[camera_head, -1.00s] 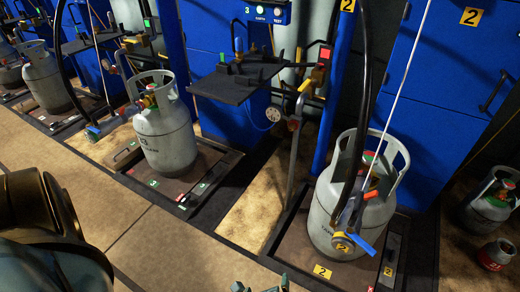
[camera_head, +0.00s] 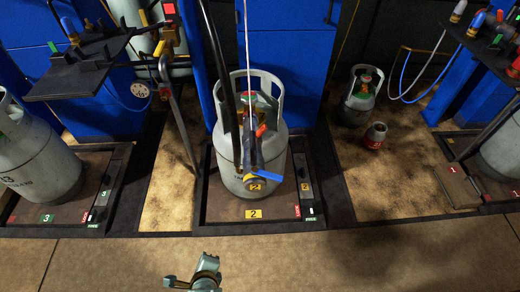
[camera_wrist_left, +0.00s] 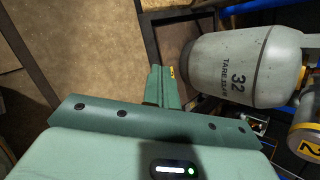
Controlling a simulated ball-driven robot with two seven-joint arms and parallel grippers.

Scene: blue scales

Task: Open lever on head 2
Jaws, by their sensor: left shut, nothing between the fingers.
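The filling head tagged with a yellow 2 (camera_head: 257,186) sits on the front of the grey gas cylinder (camera_head: 232,152) at the middle scale. A black hose runs down to the head. My left gripper (camera_head: 204,266) is low in the head view, in front of the scale and apart from the head. The left wrist view shows its fingers (camera_wrist_left: 162,80) shut and empty, beside the cylinder (camera_wrist_left: 235,68); the head's 2 tag (camera_wrist_left: 310,147) shows at the right edge. My right gripper is not in view.
The cylinder stands on the scale (camera_head: 225,212) with a yellow 2 plate. Another cylinder (camera_head: 35,155) stands left at scale 3, below a dark shelf (camera_head: 75,75). A small cylinder (camera_head: 362,98) and a red-grey canister (camera_head: 375,135) stand right. The floor in front is clear.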

